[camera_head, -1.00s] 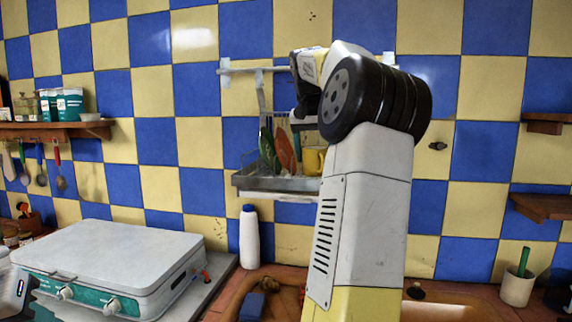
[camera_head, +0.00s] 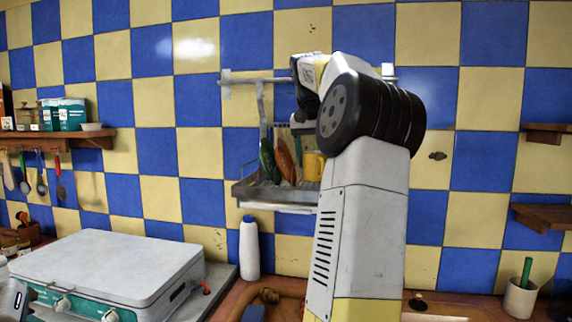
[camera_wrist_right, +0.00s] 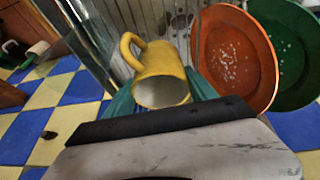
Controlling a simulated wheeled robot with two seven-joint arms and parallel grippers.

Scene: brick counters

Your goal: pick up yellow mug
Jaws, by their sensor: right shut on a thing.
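The yellow mug (camera_head: 314,167) is at the right end of the wall dish rack, partly hidden by my right arm. In the right wrist view the mug (camera_wrist_right: 160,75) is held between the teal fingers of my right gripper (camera_wrist_right: 160,98), its open mouth facing the camera and its handle to the upper left. The right gripper is shut on it. In the head view its fingers (camera_head: 297,140) are mostly hidden by the wrist. A white part of my left arm or gripper (camera_head: 14,302) shows at the lower left edge; no fingers can be made out.
The metal dish rack (camera_head: 275,194) holds an orange plate (camera_wrist_right: 235,55) and a green plate (camera_wrist_right: 290,50) close beside the mug. A white bottle (camera_head: 249,250) stands below the rack. A closed camping stove (camera_head: 105,265) is at left, and a cup (camera_head: 520,297) is at right.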

